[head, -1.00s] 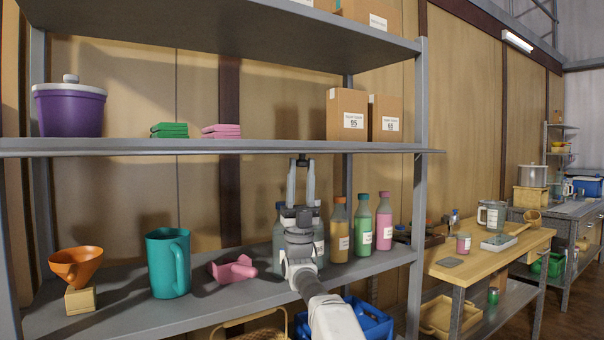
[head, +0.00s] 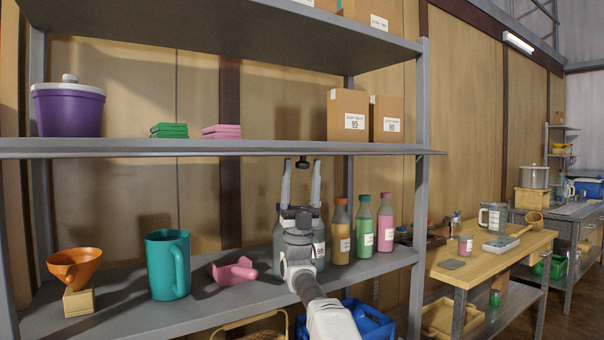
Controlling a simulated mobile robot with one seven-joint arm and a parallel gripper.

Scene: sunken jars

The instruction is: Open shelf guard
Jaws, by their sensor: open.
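A long grey strip (head: 225,149) runs level along the front of the middle shelf and sticks out past the right post; it looks like the shelf guard, seen nearly edge-on. A small dark knob (head: 303,162) hangs below its middle. My gripper (head: 301,164) points up beneath the strip, its two fingers open and spread either side of the knob, with gaps visible. Nothing is held. The opening above the lower shelf (head: 130,312) is uncovered. My gripper and wrist partly hide grey bottles (head: 279,240) behind.
The lower shelf holds an orange funnel (head: 75,264), teal jug (head: 168,265), pink scoop (head: 234,271) and several bottles (head: 341,231). A blue crate (head: 372,321) sits below. A wooden table (head: 480,262) stands right. Upright shelf post (head: 421,200) is close by.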

